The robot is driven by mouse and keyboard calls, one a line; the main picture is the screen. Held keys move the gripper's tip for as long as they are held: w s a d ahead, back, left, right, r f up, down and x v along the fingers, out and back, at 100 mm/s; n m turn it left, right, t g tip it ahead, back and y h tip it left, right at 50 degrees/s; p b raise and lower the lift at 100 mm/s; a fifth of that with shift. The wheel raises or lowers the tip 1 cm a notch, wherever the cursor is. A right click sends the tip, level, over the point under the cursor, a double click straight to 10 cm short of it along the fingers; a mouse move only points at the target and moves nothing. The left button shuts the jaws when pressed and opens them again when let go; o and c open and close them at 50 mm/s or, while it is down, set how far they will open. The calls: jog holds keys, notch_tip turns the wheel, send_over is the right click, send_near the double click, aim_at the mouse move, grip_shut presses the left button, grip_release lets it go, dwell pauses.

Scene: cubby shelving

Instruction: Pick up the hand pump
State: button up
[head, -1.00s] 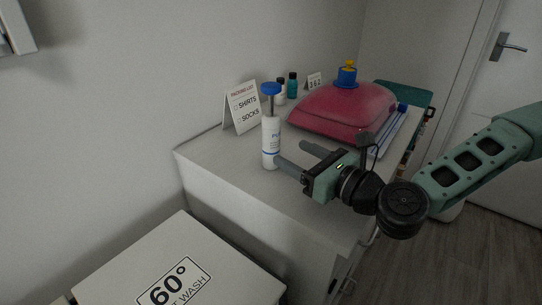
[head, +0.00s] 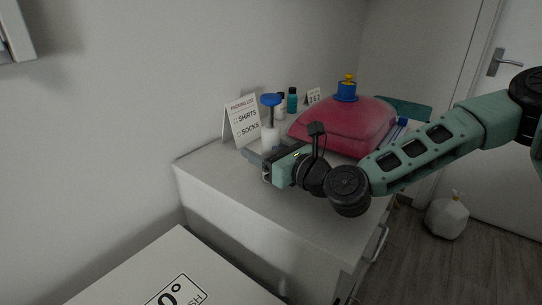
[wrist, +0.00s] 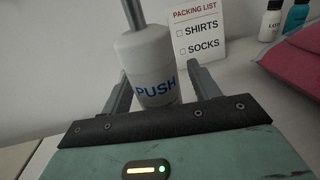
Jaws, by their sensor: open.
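The hand pump (head: 270,138) is a white cylinder marked PUSH with a grey rod and a blue top. It stands upright on the white cabinet top, left of the red bag. In the wrist view the pump's body (wrist: 148,62) shows between the two fingers of my gripper (wrist: 160,84), one on each side. My gripper (head: 257,160) is open and low over the cabinet top. It hides the pump's lower part in the head view. I cannot tell whether either finger touches the pump.
A packing-list card (head: 242,121) stands close behind the pump. The cabinet's front top (head: 225,175) is clear.

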jog(key=c, duration=1.2)
jog(key=shift+o, duration=0.2)
jog(key=shift+r, duration=0.1)
